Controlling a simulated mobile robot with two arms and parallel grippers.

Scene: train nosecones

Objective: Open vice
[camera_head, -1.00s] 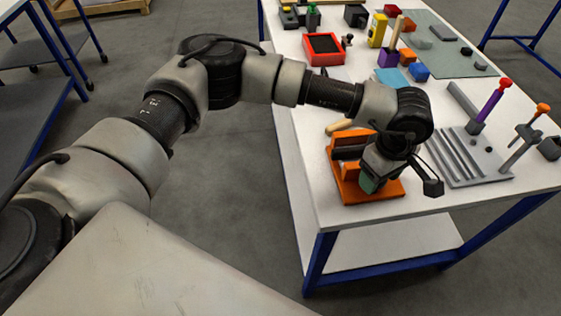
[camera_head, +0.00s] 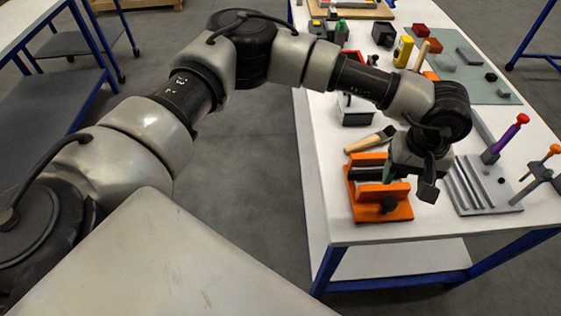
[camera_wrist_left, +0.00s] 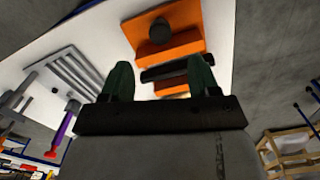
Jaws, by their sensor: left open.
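The orange vice (camera_head: 383,207) sits on the white table near its front left corner. Its dark round knob (camera_head: 389,204) is on the near side, and dark jaw bars show behind it. My left gripper (camera_head: 408,186) is above the vice's right side, apart from the knob. In the left wrist view the two green fingers (camera_wrist_left: 160,80) are spread and empty, with the vice (camera_wrist_left: 165,35) beyond them and its knob (camera_wrist_left: 160,31) further up. The fingers partly overlap the vice there. My right gripper is not in view.
A grey grooved plate (camera_head: 478,185) lies right of the vice, with a purple red-topped tool (camera_head: 506,138) and an orange-topped tool (camera_head: 541,165) beside it. A hammer (camera_head: 370,139) lies behind the vice. Several blocks and trays stand farther back.

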